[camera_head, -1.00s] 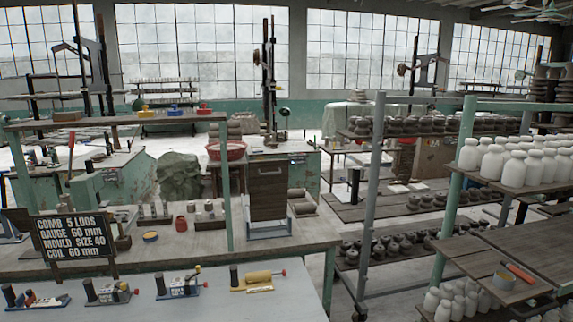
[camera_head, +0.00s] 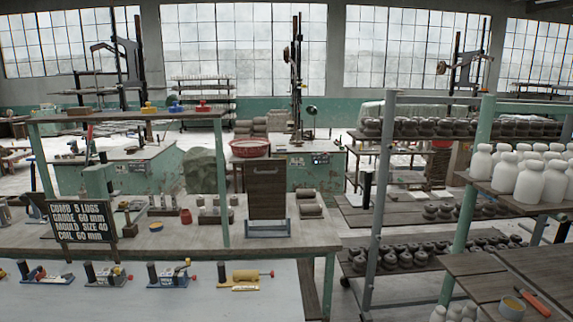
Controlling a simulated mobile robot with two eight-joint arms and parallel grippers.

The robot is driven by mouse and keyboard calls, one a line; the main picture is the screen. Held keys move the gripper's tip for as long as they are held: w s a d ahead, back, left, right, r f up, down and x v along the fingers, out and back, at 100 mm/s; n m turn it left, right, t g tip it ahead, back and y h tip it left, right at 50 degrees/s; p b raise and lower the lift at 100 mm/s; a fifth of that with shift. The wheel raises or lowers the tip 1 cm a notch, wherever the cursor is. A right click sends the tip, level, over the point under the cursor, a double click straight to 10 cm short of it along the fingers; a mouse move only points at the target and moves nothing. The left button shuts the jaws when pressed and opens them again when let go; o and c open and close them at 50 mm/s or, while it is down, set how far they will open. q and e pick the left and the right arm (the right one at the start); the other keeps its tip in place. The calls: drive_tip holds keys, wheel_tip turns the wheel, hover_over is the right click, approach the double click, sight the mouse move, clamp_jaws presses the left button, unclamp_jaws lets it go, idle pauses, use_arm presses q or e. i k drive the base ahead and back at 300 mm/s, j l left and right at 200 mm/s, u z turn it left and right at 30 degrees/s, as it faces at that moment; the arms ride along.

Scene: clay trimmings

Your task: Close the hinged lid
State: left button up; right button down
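A dark brown wooden panel (camera_head: 265,191) stands upright at the right part of the workbench (camera_head: 190,237). It looks like the hinged lid, raised, but I cannot make out a hinge. A pale grey frame or base (camera_head: 280,227) shows at its lower edge and right side. Whatever lies behind the panel is hidden. Neither of my grippers is in view.
A green shelf post (camera_head: 222,185) rises left of the panel. A black lettered sign (camera_head: 80,222) stands at the bench's left. Several small tools, one with a yellow roller (camera_head: 246,276), line the front. Racks with white bottles (camera_head: 530,178) stand at right.

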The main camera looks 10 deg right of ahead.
sight(266, 178)
drive_tip(key=l+u, duration=0.2)
drive_tip(key=l, duration=0.3)
drive_tip(key=k+l+u, duration=0.1)
drive_tip(key=l+u, duration=0.15)
drive_tip(key=l, duration=0.3)
drive_tip(key=l+u, duration=0.45)
drive_tip(key=k+l+u, duration=0.15)
drive_tip(key=l+u, duration=0.25)
drive_tip(key=i+l+u, duration=0.1)
drive_tip(key=l+u, duration=1.15)
drive_tip(key=l, duration=0.2)
drive_tip(key=i+l+u, duration=0.1)
drive_tip(key=l+u, duration=0.15)
drive_tip(key=l, duration=0.25)
drive_tip(key=l+u, duration=0.15)
drive_tip(key=l, duration=0.9)
